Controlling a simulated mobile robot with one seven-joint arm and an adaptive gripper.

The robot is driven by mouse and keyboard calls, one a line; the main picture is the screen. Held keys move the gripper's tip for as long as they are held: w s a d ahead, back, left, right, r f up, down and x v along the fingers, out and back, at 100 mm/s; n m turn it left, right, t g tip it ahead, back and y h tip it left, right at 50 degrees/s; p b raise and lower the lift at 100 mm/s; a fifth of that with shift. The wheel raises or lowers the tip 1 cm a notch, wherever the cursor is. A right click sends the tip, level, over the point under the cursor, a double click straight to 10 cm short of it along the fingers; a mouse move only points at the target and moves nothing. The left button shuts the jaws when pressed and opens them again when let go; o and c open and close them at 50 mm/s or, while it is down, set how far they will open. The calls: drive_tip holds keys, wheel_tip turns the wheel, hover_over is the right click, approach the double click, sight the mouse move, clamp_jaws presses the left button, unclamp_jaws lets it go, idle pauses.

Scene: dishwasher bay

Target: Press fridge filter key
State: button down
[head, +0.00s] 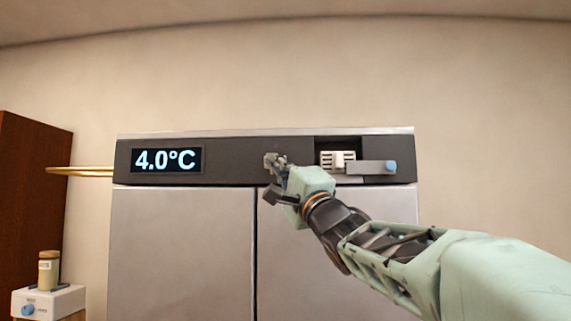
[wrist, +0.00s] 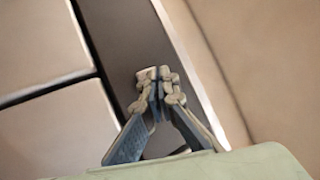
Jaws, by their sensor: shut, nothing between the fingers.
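The fridge (head: 180,235) stands ahead in the head view, with two grey doors and a dark control strip (head: 230,158) along its top. A lit display (head: 167,160) on the strip reads 4.0°C. A pale slotted piece (head: 338,160) and a grey bar with a blue round end (head: 375,167) sit at the strip's right. I cannot tell which part is the filter key. My gripper (head: 272,161) is shut and empty, in front of the strip's middle. In the wrist view, the shut fingertips (wrist: 157,77) overlap the dark strip (wrist: 125,45); contact cannot be told.
A brown panel (head: 30,200) stands at the far left, with a golden rod (head: 80,171) between it and the fridge. A small white device (head: 45,302) with a jar (head: 48,268) on it is at the lower left. The wall above the fridge is bare.

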drive_tip(key=shift+s, duration=0.35)
drive_tip(key=shift+s+a+b, duration=0.1)
drive_tip(key=shift+s+b, duration=0.85)
drive_tip(key=shift+s, duration=1.6)
drive_tip(key=s+d+f+n+g+h+p, duration=0.1)
drive_tip(key=d+f+g+h, duration=0.1)
drive_tip(key=d+f+h, duration=0.45)
drive_tip(key=s+d+f+g+h, duration=0.1)
drive_tip(key=d+f, duration=0.2)
drive_tip(key=f, duration=0.7)
drive_tip(key=s+d+f+n+g+h+p, duration=0.1)
drive_tip(key=d+f+g+h, duration=0.1)
drive_tip(key=d+f+h, duration=0.45)
drive_tip(key=s+d+f+n+g, duration=0.1)
drive_tip(key=s+f+n+g, duration=0.3)
drive_tip(key=s+f, duration=0.7)
drive_tip(key=s+d+f+n+g+y+p, duration=0.1)
drive_tip(key=s+f+n+g, duration=0.3)
drive_tip(key=s+f, duration=0.8)
wheel_tip(320, 180, down, 5)
drive_tip(key=shift+d+r+g, duration=0.15)
drive_tip(key=shift+d+g, duration=0.05)
drive_tip(key=shift+g, duration=0.8)
